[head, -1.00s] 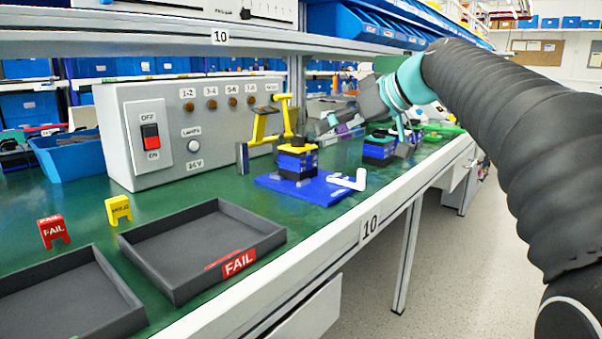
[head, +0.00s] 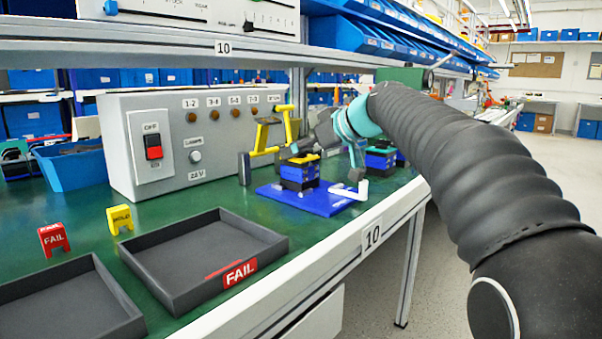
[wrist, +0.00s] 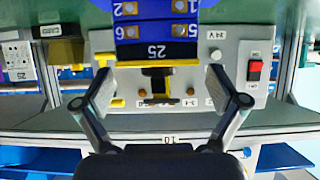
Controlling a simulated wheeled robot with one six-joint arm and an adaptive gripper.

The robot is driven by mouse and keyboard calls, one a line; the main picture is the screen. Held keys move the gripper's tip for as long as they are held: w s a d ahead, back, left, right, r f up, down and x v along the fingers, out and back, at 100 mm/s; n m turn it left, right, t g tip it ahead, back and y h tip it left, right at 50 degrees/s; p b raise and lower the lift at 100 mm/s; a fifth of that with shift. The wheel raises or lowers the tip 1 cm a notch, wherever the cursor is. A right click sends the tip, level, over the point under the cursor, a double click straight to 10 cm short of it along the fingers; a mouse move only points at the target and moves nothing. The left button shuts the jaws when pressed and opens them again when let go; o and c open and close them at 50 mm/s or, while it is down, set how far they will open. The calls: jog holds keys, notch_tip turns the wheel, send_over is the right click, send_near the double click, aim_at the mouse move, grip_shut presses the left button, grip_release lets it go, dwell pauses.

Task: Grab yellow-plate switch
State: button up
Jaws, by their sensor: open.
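The yellow-plate switch (head: 299,172) is a blue block with a yellow layer and a black part on a blue base (head: 335,202) on the green bench. In the wrist view the switch (wrist: 156,30) shows upside down, with terminal numbers, a black "25" label, a yellow plate (wrist: 180,63) and a black knob (wrist: 157,82). My gripper (wrist: 158,84) is open, its two fingers on either side of the yellow plate and knob in that view, with gaps showing. In the head view my gripper is close beside the switch at its upper right, partly overlapping it. Contact cannot be told.
A grey control box (head: 175,135) with a red rocker is behind left. A yellow clamp (head: 266,135) is near the switch. A white handle (head: 350,190) sticks out on the right. Black trays (head: 200,250) lie front left.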

jog(key=x, duration=0.3)
jog(key=shift+w+a+f, duration=0.1)
jog(key=shift+w, duration=0.05)
jog(key=c, duration=1.4)
